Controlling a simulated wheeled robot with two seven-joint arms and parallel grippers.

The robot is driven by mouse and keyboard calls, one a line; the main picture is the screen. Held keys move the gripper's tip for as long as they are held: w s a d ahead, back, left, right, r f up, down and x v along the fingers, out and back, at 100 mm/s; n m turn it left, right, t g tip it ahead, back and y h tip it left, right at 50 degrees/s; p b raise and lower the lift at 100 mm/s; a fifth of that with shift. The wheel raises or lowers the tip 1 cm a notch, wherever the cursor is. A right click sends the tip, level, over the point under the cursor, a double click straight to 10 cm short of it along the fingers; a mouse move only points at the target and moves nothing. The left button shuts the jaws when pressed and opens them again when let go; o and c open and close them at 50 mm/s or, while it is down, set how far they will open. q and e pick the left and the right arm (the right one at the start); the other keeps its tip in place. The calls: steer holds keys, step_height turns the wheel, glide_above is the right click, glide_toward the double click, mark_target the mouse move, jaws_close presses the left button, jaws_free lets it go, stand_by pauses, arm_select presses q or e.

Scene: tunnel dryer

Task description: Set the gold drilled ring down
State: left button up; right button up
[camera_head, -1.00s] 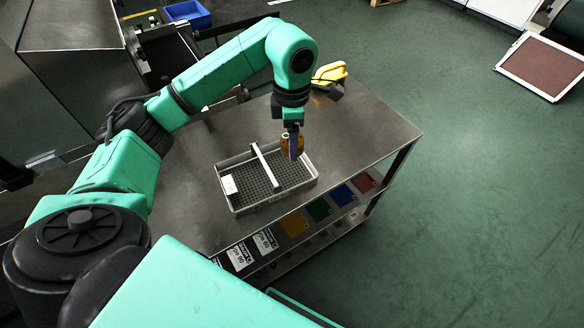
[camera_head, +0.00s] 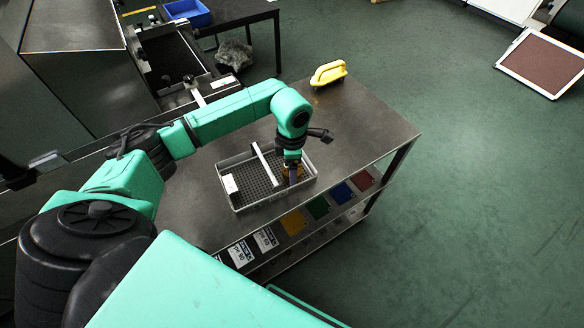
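My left gripper (camera_head: 292,178) points down into the right half of a grey perforated tray (camera_head: 224,187) on the metal table. The gold ring (camera_head: 285,171) is at its fingertips, mostly hidden behind the fingers and wrist. The ring appears low, at about the tray's floor level; I cannot tell whether it touches the floor. Whether the fingers are shut on it or have parted is too small to see. My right gripper is not in view.
Coloured cards (camera_head: 317,209) line the shelf below. The table's right side (camera_head: 365,125) is clear.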

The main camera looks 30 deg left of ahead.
arm_select(q)
steer(key=shift+r, duration=0.15)
step_height(320, 180, up, 12)
steer(key=b, duration=0.1)
steer(key=shift+b, duration=0.4)
